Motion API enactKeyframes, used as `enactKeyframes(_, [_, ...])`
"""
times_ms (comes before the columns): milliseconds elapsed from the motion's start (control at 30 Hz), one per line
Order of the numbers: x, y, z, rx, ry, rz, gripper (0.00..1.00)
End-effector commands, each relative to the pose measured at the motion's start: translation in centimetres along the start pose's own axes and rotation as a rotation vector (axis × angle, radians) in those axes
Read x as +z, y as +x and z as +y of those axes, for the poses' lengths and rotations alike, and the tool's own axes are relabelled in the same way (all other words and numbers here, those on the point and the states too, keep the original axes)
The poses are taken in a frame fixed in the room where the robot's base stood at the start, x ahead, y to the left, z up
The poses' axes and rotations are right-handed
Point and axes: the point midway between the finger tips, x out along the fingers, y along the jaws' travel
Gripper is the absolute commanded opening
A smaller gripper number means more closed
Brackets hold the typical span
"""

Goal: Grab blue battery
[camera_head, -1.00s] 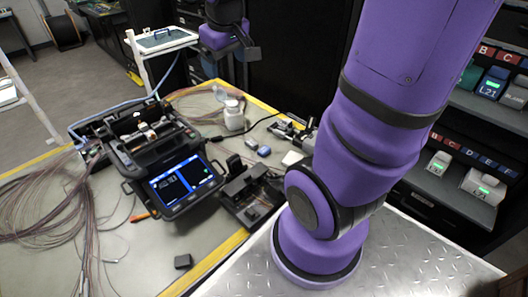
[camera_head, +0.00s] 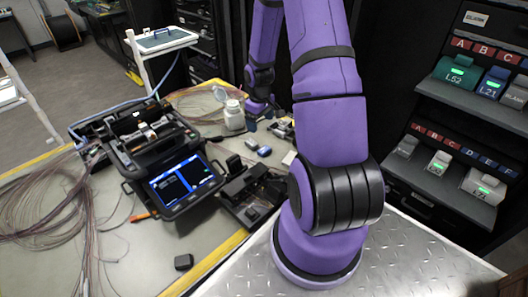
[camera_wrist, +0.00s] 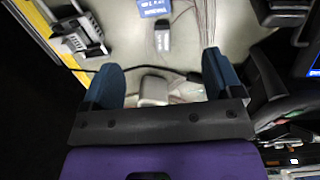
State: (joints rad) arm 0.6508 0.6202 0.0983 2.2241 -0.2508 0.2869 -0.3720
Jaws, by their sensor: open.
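A dark blue battery-like unit (camera_head: 492,84) with a lit green label sits on the upper shelf at right, beside a teal one (camera_head: 460,72). Two small blue-grey blocks (camera_head: 264,151) lie on the workbench, so I cannot tell for sure which is the battery meant. A blue labelled piece (camera_wrist: 154,8) is at the top.
The fusion splicer (camera_head: 155,160) stands on the bench, with loose fibres to its left. A white bottle (camera_head: 234,116) and black fixtures (camera_head: 250,195) are near my arm. The lower shelf holds pale units (camera_head: 485,185).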

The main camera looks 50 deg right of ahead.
Motion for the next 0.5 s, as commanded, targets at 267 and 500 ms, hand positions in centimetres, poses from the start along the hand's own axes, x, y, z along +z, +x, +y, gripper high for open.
enactKeyframes(267, [0.7, 3.5, 0.8, -0.024, -0.002, -0.010, 0.85])
enactKeyframes(500, [0.8, 6.6, 0.7, -0.025, -0.002, -0.013, 0.85])
